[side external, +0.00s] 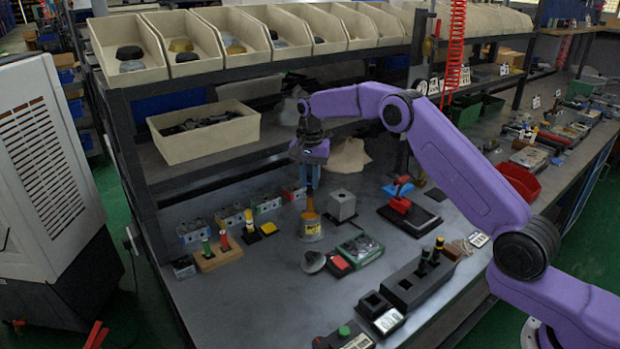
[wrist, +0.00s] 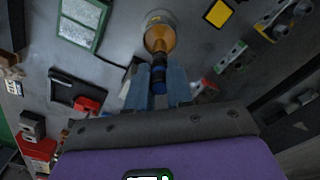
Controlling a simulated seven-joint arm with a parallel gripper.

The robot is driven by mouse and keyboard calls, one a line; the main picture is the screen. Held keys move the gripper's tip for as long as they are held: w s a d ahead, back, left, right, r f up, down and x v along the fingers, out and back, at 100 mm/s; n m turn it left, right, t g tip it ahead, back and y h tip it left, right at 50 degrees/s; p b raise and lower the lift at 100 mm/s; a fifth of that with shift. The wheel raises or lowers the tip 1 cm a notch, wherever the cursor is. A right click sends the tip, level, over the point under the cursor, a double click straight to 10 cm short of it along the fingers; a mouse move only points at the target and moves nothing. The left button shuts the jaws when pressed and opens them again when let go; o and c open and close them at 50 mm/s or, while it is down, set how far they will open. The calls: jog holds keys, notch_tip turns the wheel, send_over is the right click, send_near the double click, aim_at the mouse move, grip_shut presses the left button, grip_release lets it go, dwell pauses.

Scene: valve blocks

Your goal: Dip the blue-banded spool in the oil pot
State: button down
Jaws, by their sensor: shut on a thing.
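My gripper (side external: 311,182) points down over the bench and is shut on the blue-banded spool. In the wrist view the spool (wrist: 158,76) is dark with a blue band and sits between my two blue-grey fingertips (wrist: 157,92). In the wrist view the amber pot (wrist: 160,40) lies in line with the spool's far end. The spool's lower end is at the pot's mouth; how deep it reaches I cannot tell.
Valve blocks (side external: 230,215) stand in a row behind. A wooden stand (side external: 218,258) with green and red spools is at left. The front left bench is clear.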

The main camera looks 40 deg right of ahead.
jog(key=shift+r, duration=0.15)
jog(key=shift+r, duration=1.4)
